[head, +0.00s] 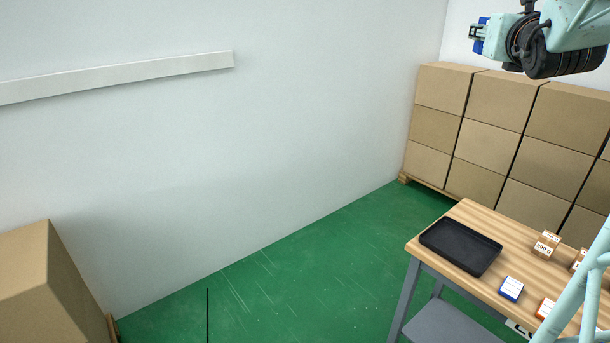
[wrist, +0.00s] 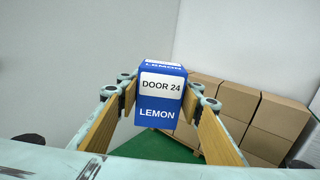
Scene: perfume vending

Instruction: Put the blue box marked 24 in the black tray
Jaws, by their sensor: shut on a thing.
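The blue box marked 24 (wrist: 158,118) shows in the wrist view with a white label reading DOOR 24 and the word LEMON. My gripper (head: 486,33) is shut on it, with one wood-coloured finger on each side. In the head view the blue box (head: 478,47) is small and partly hidden by the gripper, high at the top right. The black tray (head: 460,246) lies empty on the wooden table, well below my gripper.
On the table (head: 470,212) near the tray are another blue box with a white top (head: 511,289), an orange box (head: 545,308) and a brown box marked 200 (head: 546,244). Stacked cartons (head: 490,125) stand behind the table. Green floor (head: 270,290) is open to the left.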

